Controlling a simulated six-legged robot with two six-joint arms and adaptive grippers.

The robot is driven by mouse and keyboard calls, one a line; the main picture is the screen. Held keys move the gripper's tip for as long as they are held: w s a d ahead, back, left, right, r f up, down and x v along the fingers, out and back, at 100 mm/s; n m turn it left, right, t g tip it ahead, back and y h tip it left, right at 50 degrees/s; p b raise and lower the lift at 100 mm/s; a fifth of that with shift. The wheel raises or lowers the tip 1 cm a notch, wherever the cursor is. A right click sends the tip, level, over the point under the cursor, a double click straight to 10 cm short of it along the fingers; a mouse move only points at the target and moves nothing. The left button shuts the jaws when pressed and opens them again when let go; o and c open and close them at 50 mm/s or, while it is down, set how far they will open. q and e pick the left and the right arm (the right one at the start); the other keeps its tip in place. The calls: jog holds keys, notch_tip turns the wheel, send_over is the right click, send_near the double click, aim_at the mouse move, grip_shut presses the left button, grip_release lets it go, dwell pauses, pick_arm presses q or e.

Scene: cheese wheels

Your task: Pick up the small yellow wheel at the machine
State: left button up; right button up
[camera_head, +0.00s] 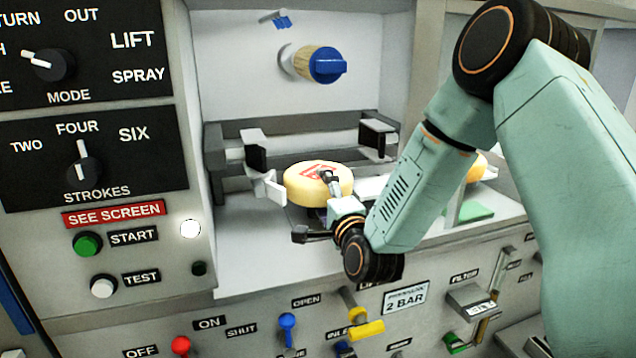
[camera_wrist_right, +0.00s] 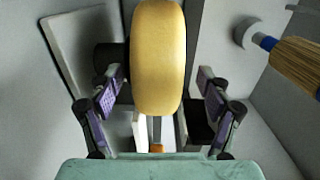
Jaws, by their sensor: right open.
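The small yellow wheel (camera_head: 305,193) with a red label on top lies flat in the machine's recess, between the pale clamp jaws. My right gripper (camera_head: 316,208) is at the wheel's front right side, one finger by its top and the other low in front. In the right wrist view, the wheel (camera_wrist_right: 158,55) stands between the two spread fingers (camera_wrist_right: 160,92), with a gap on each side. The right gripper is open and holds nothing. My left gripper is not in view.
Clamp jaws (camera_head: 262,172) stand close at the wheel's left, and another jaw (camera_head: 377,138) behind right. A partly hidden yellow object (camera_head: 478,167) lies right, behind my arm. The control panel (camera_head: 85,150) borders the left.

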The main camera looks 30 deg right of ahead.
jog(key=shift+w+f, duration=0.1)
jog(key=shift+w, duration=0.05)
jog(key=shift+w+d+f, duration=0.15)
jog(key=shift+c, duration=1.3)
jog(key=shift+s+r, duration=0.2)
jog(key=c, duration=0.4)
jog(key=shift+w, duration=0.1)
grip_shut()
jog(key=shift+w+r, duration=0.15)
